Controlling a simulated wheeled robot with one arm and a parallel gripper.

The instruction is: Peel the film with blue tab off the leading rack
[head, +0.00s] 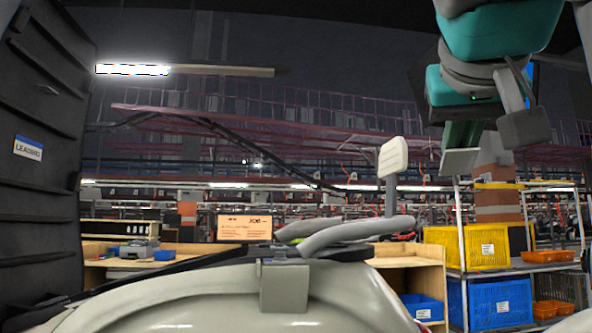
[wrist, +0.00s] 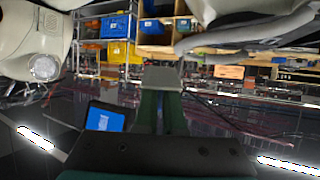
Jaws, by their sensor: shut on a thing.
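The leading rack (head: 40,190) stands tall and dark along the left edge of the head view, with a white and blue label reading LEADING (head: 28,149). My gripper (head: 459,160) is at the upper right of the head view, far to the right of the rack and pointing down. Its green fingers and pale grey tips also show in the wrist view (wrist: 162,78). The fingers look closed together, and what they hold cannot be made out. I cannot make out the film or its blue tab for certain in either view.
A shelf unit at the right holds a yellow crate (head: 468,246), a blue crate (head: 497,302) and orange bins (head: 547,256). A wooden workbench (head: 417,259) stands in the middle behind my body. A blue panel (wrist: 104,118) shows beside my fingers in the wrist view.

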